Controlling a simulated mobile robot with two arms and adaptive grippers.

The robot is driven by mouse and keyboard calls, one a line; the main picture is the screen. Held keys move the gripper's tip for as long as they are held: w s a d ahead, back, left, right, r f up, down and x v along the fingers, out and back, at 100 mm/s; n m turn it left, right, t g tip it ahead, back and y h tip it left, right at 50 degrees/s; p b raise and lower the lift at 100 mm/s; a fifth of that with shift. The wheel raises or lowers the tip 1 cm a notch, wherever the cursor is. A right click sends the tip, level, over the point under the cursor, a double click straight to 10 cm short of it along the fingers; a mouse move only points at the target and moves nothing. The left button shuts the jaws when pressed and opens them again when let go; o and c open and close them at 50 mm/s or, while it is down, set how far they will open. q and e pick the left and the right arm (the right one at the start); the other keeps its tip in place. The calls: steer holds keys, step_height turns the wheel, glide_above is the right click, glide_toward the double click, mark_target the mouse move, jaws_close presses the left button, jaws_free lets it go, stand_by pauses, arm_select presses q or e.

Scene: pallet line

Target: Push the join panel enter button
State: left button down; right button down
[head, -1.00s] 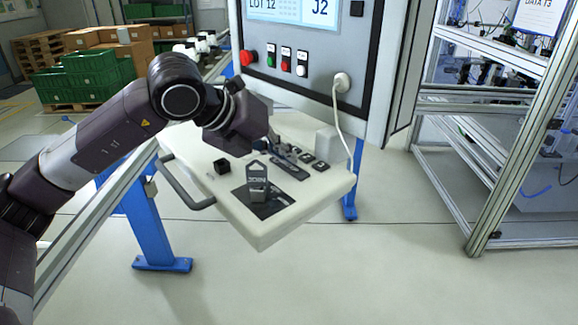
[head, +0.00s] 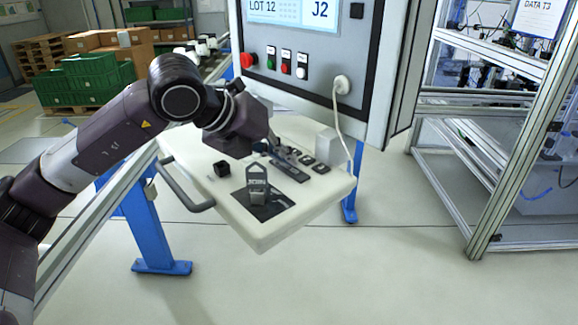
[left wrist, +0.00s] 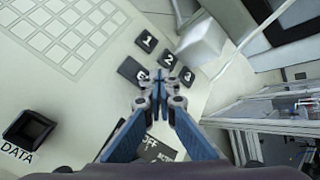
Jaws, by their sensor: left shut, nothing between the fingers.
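A pale console shelf (head: 310,205) holds several small black keys. In the left wrist view these are key 1 (left wrist: 147,39), key 2 (left wrist: 168,60), key 3 (left wrist: 187,77) and another dark key (left wrist: 131,69), its mark partly covered by my finger. I cannot tell for sure whether it is the enter button. My left gripper (head: 276,147) is shut and empty, low over the keys. In the left wrist view its fingertips (left wrist: 163,77) overlap the dark key and the edge of key 2; contact cannot be told. My right gripper is not in view.
A black socket marked DATA (left wrist: 28,130) is nearby. A white box (left wrist: 201,43) stands beside the keys. A white cable (head: 347,130) hangs from the control panel (head: 290,20).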

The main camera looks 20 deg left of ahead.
mark_target(286, 169)
arm_select(q)
steer(key=shift+r, duration=0.7)
steer(key=shift+r, duration=0.1)
steer(key=shift+r+p, duration=1.65)
steer(key=shift+r, duration=0.8)
steer(key=shift+f, duration=0.1)
